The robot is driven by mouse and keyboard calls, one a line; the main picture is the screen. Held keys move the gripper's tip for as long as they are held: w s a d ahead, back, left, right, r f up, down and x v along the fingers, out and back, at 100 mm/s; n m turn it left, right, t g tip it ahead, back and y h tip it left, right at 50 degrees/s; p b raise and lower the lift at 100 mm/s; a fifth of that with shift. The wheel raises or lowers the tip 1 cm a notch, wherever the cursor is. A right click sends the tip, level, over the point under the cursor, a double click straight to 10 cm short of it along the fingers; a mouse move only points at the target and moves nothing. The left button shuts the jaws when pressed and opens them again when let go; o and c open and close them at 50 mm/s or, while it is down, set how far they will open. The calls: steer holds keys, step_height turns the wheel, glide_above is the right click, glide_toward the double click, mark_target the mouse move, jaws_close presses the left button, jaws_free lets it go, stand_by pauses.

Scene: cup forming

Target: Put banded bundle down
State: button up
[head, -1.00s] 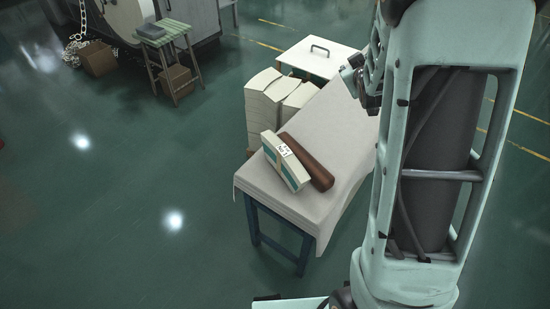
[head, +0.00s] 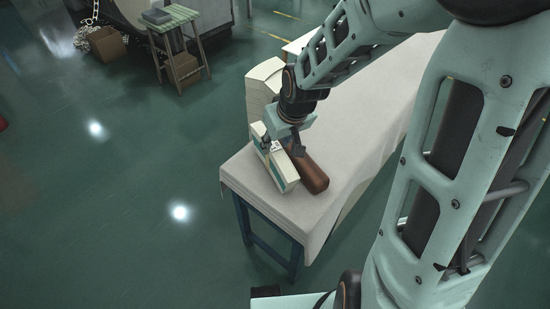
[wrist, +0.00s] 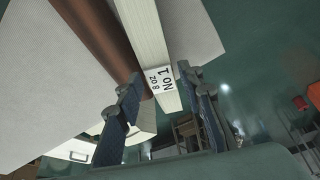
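The banded bundle (head: 279,168), pale with teal at its side and a white label, lies on the cloth-covered table (head: 352,112) near its front end. A brown wooden roller (head: 312,176) lies right beside it. My gripper (head: 284,147) is over the bundle's far part and hides some of it. In the wrist view the bundle (wrist: 147,38) runs between the fingers of my gripper (wrist: 160,80), its label reading "8 oz No 1". The fingers are spread to either side, with a gap visible at each. The gripper looks open and holds nothing.
A tall stack of pale blanks (head: 263,82) stands behind the bundle, partly hidden by my arm. A green slatted stool (head: 170,20) and a cardboard box (head: 106,44) stand farther back. The floor left of the table is open. The table behind the roller looks clear.

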mark_target(274, 149)
steer(key=b+x, duration=0.2)
steer(key=x, duration=0.3)
steer(key=shift+a+f+b, duration=0.1)
steer(key=shift+f+b, duration=0.25)
steer(key=shift+f, duration=0.1)
steer(key=shift+b+x, duration=1.35)
steer(key=shift+x, duration=1.7)
steer(key=shift+w+r, duration=0.15)
jaws_close()
